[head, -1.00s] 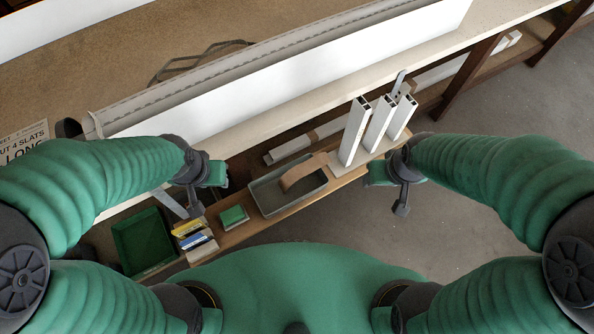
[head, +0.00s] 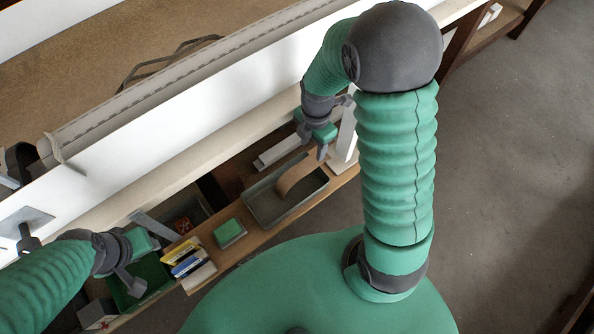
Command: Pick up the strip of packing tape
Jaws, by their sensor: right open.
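The strip of packing tape (head: 293,176) is a brown, slightly curved band. In the head view it lies across a grey tray (head: 256,212) on the low wooden shelf, leaning over the tray's far side. My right gripper (head: 320,143) is open and empty, just beyond the tray and above its far right end, apart from the strip. My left gripper (head: 138,265) is at the lower left, over the green bin, far from the strip. Its jaws are too unclear to tell open from shut.
A green box (head: 229,232) and small yellow, blue and white packs (head: 188,260) sit left of the tray. White profiles (head: 347,135) stand behind it, partly hidden by my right arm. A green bin (head: 150,275) is at lower left. The bench edge overhangs the shelf.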

